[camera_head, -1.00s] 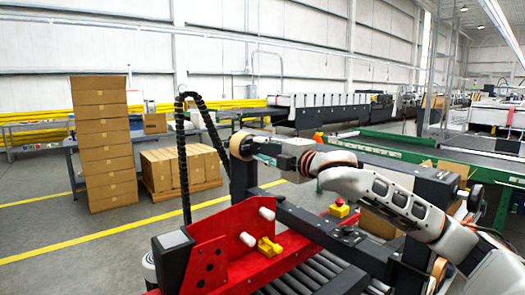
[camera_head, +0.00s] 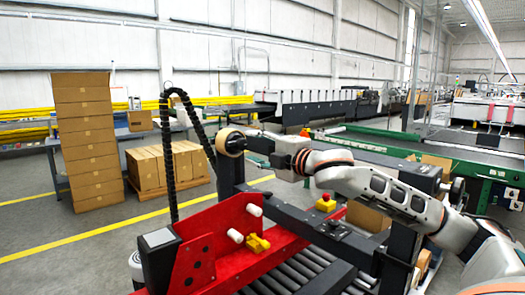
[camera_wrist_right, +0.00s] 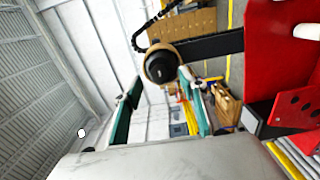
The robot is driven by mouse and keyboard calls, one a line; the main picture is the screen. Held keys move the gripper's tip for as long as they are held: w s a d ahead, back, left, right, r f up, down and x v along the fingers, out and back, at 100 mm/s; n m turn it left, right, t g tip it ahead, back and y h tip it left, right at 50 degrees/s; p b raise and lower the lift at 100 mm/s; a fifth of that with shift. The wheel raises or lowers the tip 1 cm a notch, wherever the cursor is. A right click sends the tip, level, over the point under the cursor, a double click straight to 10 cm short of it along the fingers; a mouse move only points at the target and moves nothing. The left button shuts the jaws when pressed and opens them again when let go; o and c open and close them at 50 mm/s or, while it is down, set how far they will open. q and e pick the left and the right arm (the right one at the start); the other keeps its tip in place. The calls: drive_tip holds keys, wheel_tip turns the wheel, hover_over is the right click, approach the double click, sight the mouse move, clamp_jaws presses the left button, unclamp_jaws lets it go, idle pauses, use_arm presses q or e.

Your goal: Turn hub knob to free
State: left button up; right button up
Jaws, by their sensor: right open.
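A tan tape roll (camera_head: 224,134) with a dark round hub knob (camera_head: 235,145) stands at the top of a black upright post on the machine. In the right wrist view, the tan roll (camera_wrist_right: 149,54) surrounds the black hub knob (camera_wrist_right: 160,67), which faces the camera. My right gripper (camera_head: 252,146) is beside the hub, on its right in the head view. In the right wrist view, its two teal fingers (camera_wrist_right: 160,84) are spread apart, with the hub beyond and between their tips. I see no contact with the knob. My left gripper is out of view.
Below the roll are a red plate (camera_head: 215,235) with white pegs, a yellow knob (camera_head: 258,244) and a roller bed (camera_head: 290,272). A yellow button box (camera_head: 325,203) sits on the frame. A black cable chain (camera_head: 172,150) rises left of the roll. Stacked cartons (camera_head: 88,140) stand further left.

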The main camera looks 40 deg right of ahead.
drive_tip(key=shift+s+d, duration=0.2)
drive_tip(key=shift+s, duration=2.2)
drive_tip(key=s+a+f+m+g+y, duration=0.15)
drive_tip(key=a+f+m, duration=0.25)
drive_tip(key=f, duration=1.5)
drive_tip(key=s+a+f+m+g, duration=0.1)
drive_tip(key=a+f+m+g, duration=0.2)
drive_tip(key=f, duration=1.6)
drive_tip(key=s+a+f+m+g, duration=0.1)
drive_tip(key=s+a+f+m, duration=0.1)
drive_tip(key=s+a+f, duration=0.3)
drive_tip(key=s+a+f+m+g, duration=0.1)
drive_tip(key=s+a+f+m, duration=0.2)
drive_tip(key=s+f, duration=0.7)
drive_tip(key=s+a+f+m+g+h, duration=0.1)
drive_tip(key=s+a+f, duration=0.5)
drive_tip(key=f, duration=0.6)
drive_tip(key=shift+s+a+m, duration=0.4)
drive_tip(key=shift+s+m, duration=0.5)
drive_tip(key=shift+s, duration=0.3)
